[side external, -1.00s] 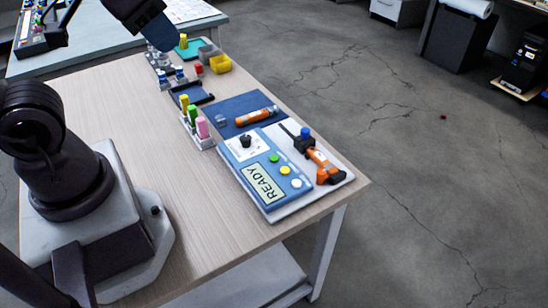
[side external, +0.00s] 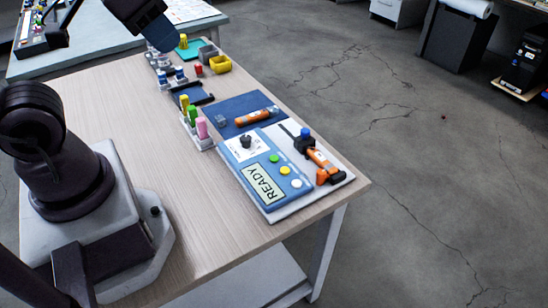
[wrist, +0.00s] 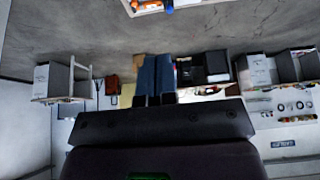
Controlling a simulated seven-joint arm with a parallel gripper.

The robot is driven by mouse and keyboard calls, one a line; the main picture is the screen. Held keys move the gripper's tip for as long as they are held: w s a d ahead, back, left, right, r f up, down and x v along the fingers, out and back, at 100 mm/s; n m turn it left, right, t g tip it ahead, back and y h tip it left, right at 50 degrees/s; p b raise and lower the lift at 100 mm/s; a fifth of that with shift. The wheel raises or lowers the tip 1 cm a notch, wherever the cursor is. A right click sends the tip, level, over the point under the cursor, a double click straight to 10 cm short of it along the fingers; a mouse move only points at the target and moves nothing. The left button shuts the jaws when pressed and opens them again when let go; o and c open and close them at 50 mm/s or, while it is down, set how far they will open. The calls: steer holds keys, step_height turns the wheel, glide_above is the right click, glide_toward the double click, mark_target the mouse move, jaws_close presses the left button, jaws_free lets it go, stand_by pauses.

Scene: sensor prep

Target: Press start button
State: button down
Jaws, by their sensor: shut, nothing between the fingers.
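A blue control panel (side external: 235,165) lies on a white base near the right end of the wooden table. It has a screen (side external: 262,186) reading READY, a black knob (side external: 246,140), a green button (side external: 273,158), a yellow button (side external: 285,170) and a white button (side external: 296,183). No label marking the start button is legible. My gripper (side external: 168,46) is high over the far end of the table, well away from the panel. In the wrist view, its blue fingers (wrist: 154,78) are together and empty.
An orange tool with a black end (side external: 322,164) and a blue-topped part lie right of the buttons. A blue mat with an orange cylinder (side external: 253,117) is behind the panel. A rack of coloured pegs (side external: 203,138) stands left of it.

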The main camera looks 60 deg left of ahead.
step_height(320, 180, down, 4)
steer(key=w+a+g, duration=0.1)
steer(key=a+g, duration=0.1)
steer(key=n+t+h, duration=0.3)
steer(key=n+t, duration=0.2)
glide_above(272, 156)
step_height(272, 156, down, 17)
steer(key=shift+r, duration=0.2)
steer(key=shift+d+f, duration=0.1)
steer(key=shift+f, duration=0.05)
steer(key=shift+f, duration=4.3)
steer(key=shift+f, duration=0.1)
